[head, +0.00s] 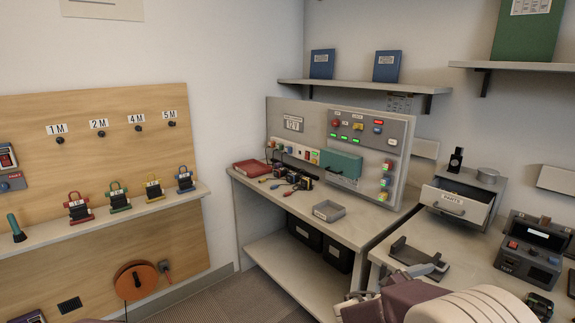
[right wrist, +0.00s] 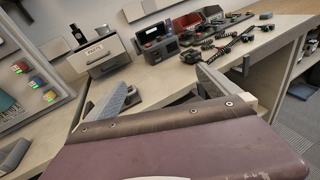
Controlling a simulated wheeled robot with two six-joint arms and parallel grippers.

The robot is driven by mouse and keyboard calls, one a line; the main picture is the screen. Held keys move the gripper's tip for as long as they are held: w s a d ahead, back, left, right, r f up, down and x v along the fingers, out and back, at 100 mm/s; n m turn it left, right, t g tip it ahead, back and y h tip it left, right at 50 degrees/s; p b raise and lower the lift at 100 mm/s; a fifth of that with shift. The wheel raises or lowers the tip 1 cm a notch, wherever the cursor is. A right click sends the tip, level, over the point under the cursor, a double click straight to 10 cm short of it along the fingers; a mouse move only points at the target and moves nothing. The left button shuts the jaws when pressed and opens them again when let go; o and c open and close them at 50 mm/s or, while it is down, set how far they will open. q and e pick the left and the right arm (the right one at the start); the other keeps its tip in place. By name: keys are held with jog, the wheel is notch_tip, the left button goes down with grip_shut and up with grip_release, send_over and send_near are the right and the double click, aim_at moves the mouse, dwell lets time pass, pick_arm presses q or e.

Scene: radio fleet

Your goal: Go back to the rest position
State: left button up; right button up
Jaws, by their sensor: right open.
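My right gripper (head: 394,279) is in the lower right of the head view, above the front of the benches. Its purple wrist and pale arm come in from the bottom edge. In the right wrist view its two grey fingers (right wrist: 164,88) stand wide apart with nothing between them. The gripper is open and empty. My left gripper does not show in either view.
The left bench (head: 350,229) bears a test panel (head: 292,124), a red book (head: 251,168) and a grey tray (head: 329,211).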

jog(key=s+f+m+g+y, duration=0.7)
jog(key=s+f+m, duration=0.2)
jog(key=s+f, duration=0.5)
jog(key=s+a+f+m+t+y, duration=0.1)
jog(key=a+f+m+y, duration=0.3)
jog(key=a, duration=0.3)
jog(key=s+a+f+m+y, duration=0.1)
jog(key=a+f+m+y, duration=0.1)
jog(key=a+m+y, duration=0.35)
jog(key=w+a+r+m+p, duration=0.1)
jog(key=a+r+p, duration=0.1)
jog(key=r+p, duration=0.8)
jog(key=w+a+r+m+t+p, duration=0.1)
jog(key=r+p, duration=1)
jog(key=shift+w+a+r+m+h, duration=0.25)
jog(key=shift+a+m+h, duration=0.1)
jog(key=shift+h, duration=0.1)
jog(key=shift+p, duration=0.3)
